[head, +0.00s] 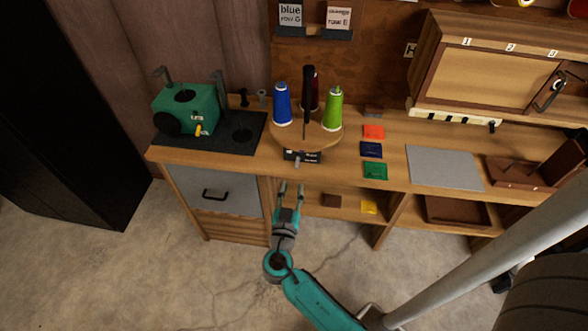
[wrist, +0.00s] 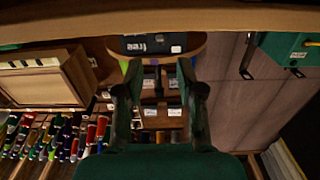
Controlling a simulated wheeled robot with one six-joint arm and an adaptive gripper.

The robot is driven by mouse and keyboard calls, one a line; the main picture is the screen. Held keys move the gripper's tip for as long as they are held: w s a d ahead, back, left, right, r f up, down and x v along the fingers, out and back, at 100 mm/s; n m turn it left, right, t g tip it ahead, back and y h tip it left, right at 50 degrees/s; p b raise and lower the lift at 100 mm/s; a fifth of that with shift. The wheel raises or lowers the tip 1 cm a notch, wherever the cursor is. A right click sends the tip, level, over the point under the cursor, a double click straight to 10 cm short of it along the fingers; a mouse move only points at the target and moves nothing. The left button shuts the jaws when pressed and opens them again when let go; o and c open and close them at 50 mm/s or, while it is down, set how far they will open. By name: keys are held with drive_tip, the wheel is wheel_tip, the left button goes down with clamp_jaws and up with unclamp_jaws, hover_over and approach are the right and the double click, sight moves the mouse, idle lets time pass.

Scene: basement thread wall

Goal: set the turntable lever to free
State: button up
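The turntable (head: 303,138) is a round wooden disc near the bench's front edge, with a black post and blue, dark red and green thread cones on it. A small black plate (head: 313,156) sits at its front, with a small pale lever (head: 297,162) at it. Which setting the lever is at is too small to tell. In the wrist view the black plate (wrist: 170,43) shows the word "free"; the lever is not clear there. My gripper (head: 289,187) is open and empty, in front of the bench edge and below the plate. Its two fingers (wrist: 158,95) stand apart in the wrist view.
A green machine (head: 186,108) stands on a dark mat at left. Orange, blue and green squares (head: 372,149) and a grey sheet (head: 444,167) lie to the right. The bench's front edge (head: 230,163) and lower shelf (head: 343,192) are near my gripper. The floor in front is clear.

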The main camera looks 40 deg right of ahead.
sight(297, 167)
drive_tip(key=x, duration=0.9)
drive_tip(key=shift+w+d, duration=0.1)
clamp_jaws()
